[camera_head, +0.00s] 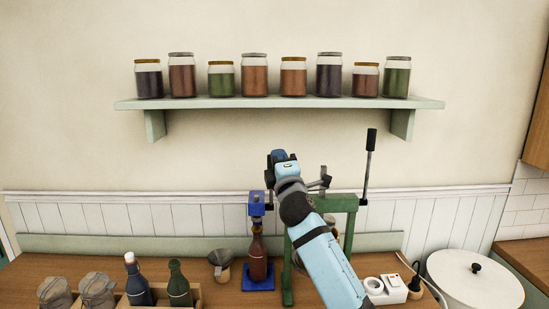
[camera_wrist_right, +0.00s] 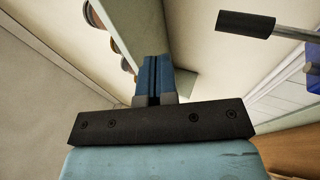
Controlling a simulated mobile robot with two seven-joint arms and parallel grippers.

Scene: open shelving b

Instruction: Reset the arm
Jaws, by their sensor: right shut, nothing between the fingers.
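My right arm reaches up from the lower right in the head view. Its gripper (camera_head: 279,157) is raised in front of the wall, below the shelf and above the counter. In the right wrist view the blue fingers (camera_wrist_right: 153,80) are together with nothing between them. My left gripper is in neither view. Part of a green press behind my arm is hidden.
A wall shelf (camera_head: 280,103) holds several jars. A green lever press (camera_head: 336,203) with a black-handled lever (camera_head: 371,140) stands close behind my arm. A bottle (camera_head: 257,258) stands in a blue stand (camera_head: 257,205). A white round-lidded container (camera_head: 474,281) is at right.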

